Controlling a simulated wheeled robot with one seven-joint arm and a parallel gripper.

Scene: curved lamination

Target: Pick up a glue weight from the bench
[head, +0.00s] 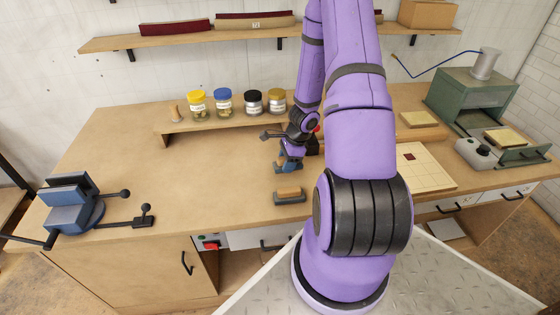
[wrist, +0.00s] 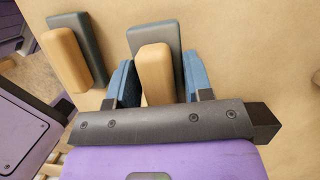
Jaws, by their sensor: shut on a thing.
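My gripper (head: 288,165) is over the middle of the bench (head: 215,165), pointing down. In the wrist view its two blue fingers (wrist: 158,80) are shut on a glue weight (wrist: 155,35), a dark grey slab with a wooden block on top. The fingers stand on either side of the wooden block. I cannot tell whether the held weight is clear of the bench. A second glue weight (head: 289,198) of the same look lies near the bench's front edge; it also shows at the upper left of the wrist view (wrist: 90,45), apart from the fingers.
A blue vise (head: 70,208) with dark handles stands at the left. Jars (head: 223,103) stand on a low riser behind. A pale gridded board (head: 425,168) and a green press (head: 470,100) are at the right. The bench between vise and gripper is clear.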

